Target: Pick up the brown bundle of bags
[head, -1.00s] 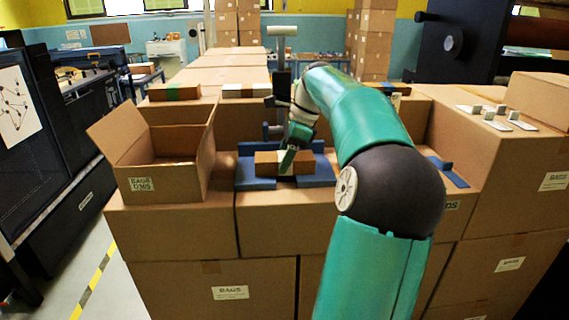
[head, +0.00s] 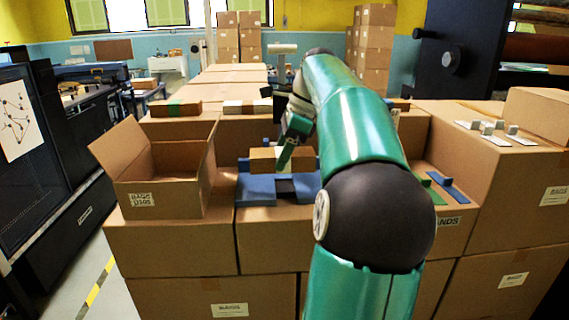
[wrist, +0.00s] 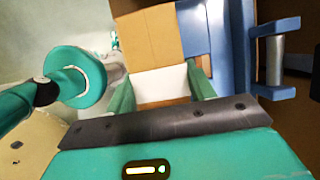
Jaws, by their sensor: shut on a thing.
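The brown bundle of bags (head: 264,158), a flat block with a white band, is held a little above the blue cradle (head: 256,190). In the wrist view the brown bundle (wrist: 150,42) and its white band (wrist: 160,82) sit between my two green fingers. My gripper (head: 288,156) is shut on the bundle; it also shows in the wrist view (wrist: 160,92). The blue cradle also shows in the wrist view (wrist: 236,45). My arm hides part of the area to the right.
An open empty carton (head: 165,192) stands just left of the cradle. Behind lie a green-banded bundle (head: 176,109) and a pale-banded one (head: 247,107). A blue-and-green piece (head: 442,188) lies right of my arm. Several white-grey pieces (head: 497,133) lie on the right box.

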